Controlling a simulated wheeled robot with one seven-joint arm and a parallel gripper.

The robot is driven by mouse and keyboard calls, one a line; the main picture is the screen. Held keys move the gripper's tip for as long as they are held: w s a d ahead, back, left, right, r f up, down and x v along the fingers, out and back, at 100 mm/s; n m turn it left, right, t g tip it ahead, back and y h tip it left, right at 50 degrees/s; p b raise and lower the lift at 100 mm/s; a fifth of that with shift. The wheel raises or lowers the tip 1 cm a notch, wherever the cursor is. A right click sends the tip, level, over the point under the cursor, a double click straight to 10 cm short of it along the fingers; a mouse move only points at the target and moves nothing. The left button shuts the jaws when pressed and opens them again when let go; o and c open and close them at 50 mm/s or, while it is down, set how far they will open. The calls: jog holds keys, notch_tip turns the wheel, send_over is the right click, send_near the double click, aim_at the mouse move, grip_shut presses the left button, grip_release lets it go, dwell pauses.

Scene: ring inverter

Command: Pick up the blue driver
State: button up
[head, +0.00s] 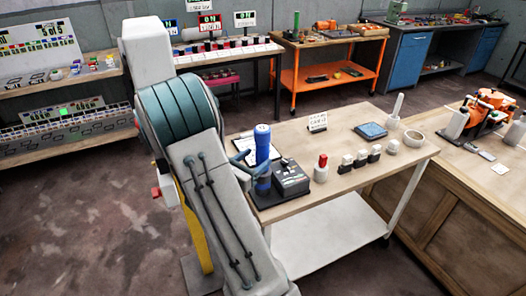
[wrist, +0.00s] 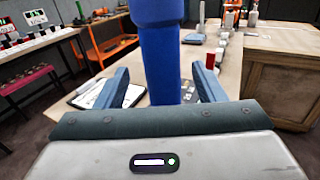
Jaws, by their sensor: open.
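The blue driver (head: 262,143) stands upright at the near left end of the wooden table, by a dark box on a black base. In the wrist view the driver (wrist: 158,60) rises between my two fingers, with a gap on each side. My gripper (head: 252,166) is open around it at its lower part, and the same gripper (wrist: 161,88) shows both blue-grey fingers apart in the wrist view. The driver's lower end is hidden behind the gripper body in the wrist view and partly by the fingers in the head view.
The dark box (head: 290,179) stands right beside the driver. A wooden bench (head: 465,190) stands at the right.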

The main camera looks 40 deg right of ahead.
aim_at(266, 152)
jog(key=x, duration=0.2)
jog(key=p+x, duration=0.1)
jog(key=x, duration=0.2)
jog(key=shift+d+f, duration=0.3)
jog(key=shift+f, duration=0.05)
jog(key=shift+c, duration=0.3)
jog(key=c, duration=1)
jog(key=shift+r, duration=0.1)
jog(key=shift+c, duration=0.7)
jog(key=shift+r, duration=0.1)
